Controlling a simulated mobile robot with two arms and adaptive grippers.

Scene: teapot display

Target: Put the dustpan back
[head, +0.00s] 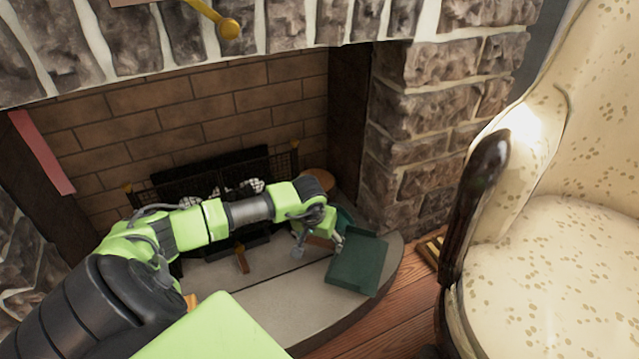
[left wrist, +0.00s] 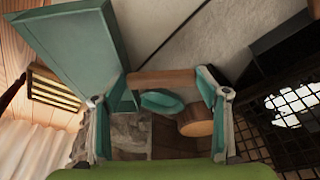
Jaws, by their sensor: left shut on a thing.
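The dustpan (head: 358,265) is a dark green pan at the right end of the stone hearth. In the left wrist view its green pan (left wrist: 85,45) fills the upper left, and a brown wooden bar, which looks like its handle (left wrist: 165,79), lies between the fingers. My left gripper (head: 320,236) reaches over the hearth at the pan's left side. In the left wrist view the left gripper (left wrist: 166,88) is shut on the dustpan at this wooden part. Whether the pan touches the hearth is unclear. My right gripper is not in view.
A fireplace grate with a mesh screen (left wrist: 290,120) stands behind my left arm. A round wooden-topped thing (head: 317,181) stands near the right fireplace wall. The hearth (head: 275,310) has bare room in front. A patterned armchair (head: 555,260) stands at the right, near a floor vent (left wrist: 55,88).

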